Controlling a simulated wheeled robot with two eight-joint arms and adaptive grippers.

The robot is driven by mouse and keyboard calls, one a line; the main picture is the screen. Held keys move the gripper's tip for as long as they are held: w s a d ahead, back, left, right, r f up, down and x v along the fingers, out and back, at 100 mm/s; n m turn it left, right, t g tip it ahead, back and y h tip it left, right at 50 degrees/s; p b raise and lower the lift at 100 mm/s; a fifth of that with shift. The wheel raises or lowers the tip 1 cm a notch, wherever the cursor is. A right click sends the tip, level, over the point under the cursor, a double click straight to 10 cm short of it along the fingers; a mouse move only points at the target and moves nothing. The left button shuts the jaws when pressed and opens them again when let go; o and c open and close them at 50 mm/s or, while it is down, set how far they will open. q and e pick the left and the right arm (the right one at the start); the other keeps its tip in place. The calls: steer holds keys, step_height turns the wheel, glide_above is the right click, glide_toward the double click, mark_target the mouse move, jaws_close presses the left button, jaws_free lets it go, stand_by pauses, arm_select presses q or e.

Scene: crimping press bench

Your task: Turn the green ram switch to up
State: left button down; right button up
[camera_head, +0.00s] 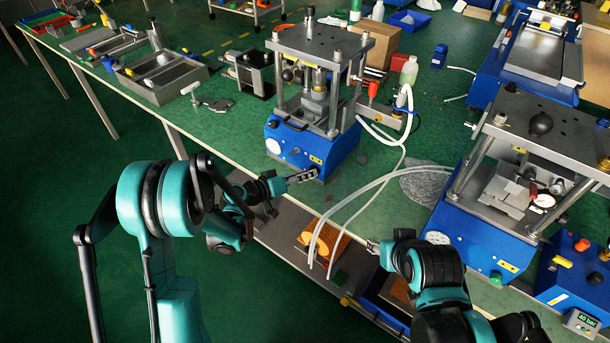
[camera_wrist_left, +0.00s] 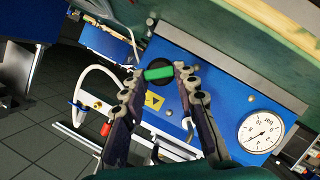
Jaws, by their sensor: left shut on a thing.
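The crimping press (camera_head: 285,144) with a blue base stands on the bench at the centre of the head view. My left gripper (camera_head: 314,174) is at the low front of this base, right of the round gauge (camera_head: 273,146). In the left wrist view, the green ram switch (camera_wrist_left: 158,73) is a short green bar in front of a round black seat. My left gripper (camera_wrist_left: 160,74) is shut on it, one fingertip at each end. The gripper hides the switch in the head view. My right gripper (camera_head: 373,247) is near the bench's front edge, apart from the press; its opening is unclear.
A second blue press (camera_head: 470,225) stands at the right, with a blue control box (camera_head: 570,270) beside it. An orange roll (camera_head: 323,240) lies on the lower shelf. A yellow label (camera_wrist_left: 154,101) sits beside the switch.

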arm_select(q)
steer(key=n, duration=0.1)
steer(key=n+h, duration=0.2)
steer(key=n, duration=0.1)
steer(key=shift+w+a+f, duration=0.15)
steer(key=shift+a+f, duration=0.05)
steer(key=shift+f, duration=0.05)
steer(key=shift+f+n+h, duration=0.15)
steer(key=shift+n+h, duration=0.3)
steer(key=shift+n, duration=0.55)
steer(key=shift+f+n+h, duration=0.1)
steer(key=shift+n+h, duration=0.35)
steer(key=shift+n, duration=0.55)
steer(key=c, duration=1.2)
jaws_free()
steer(key=shift+o, duration=0.2)
steer(key=shift+r, duration=0.1)
